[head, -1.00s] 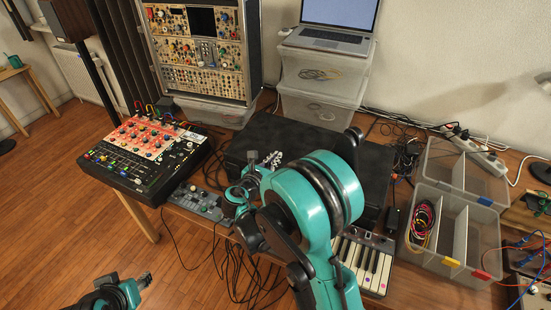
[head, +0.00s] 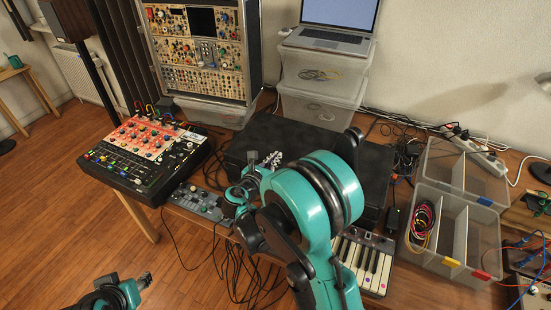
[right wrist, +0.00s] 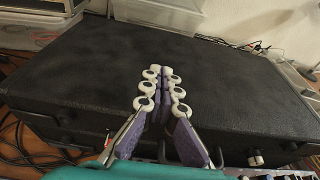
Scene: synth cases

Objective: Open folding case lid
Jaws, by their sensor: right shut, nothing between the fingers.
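The black folding case (head: 290,133) lies flat and closed on the table in the head view, partly hidden by my right arm. In the right wrist view the case's lid (right wrist: 90,60) fills the middle, with a latch (right wrist: 64,119) on its front side at the left. My right gripper (head: 272,160) is shut and empty. It is over the front part of the case; in the right wrist view its fingertips (right wrist: 160,73) lie together in front of the lid. I cannot tell whether they touch it. My left gripper (head: 142,280) is low at the bottom left, away from the case; its jaws are unclear.
A mixer (head: 150,150) stands left of the case, and a small keyboard (head: 365,262) lies in front. Clear storage boxes (head: 322,100) with a laptop (head: 330,38) stand behind. An open divided box (head: 460,235) is at the right. Cables hang at the table's front.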

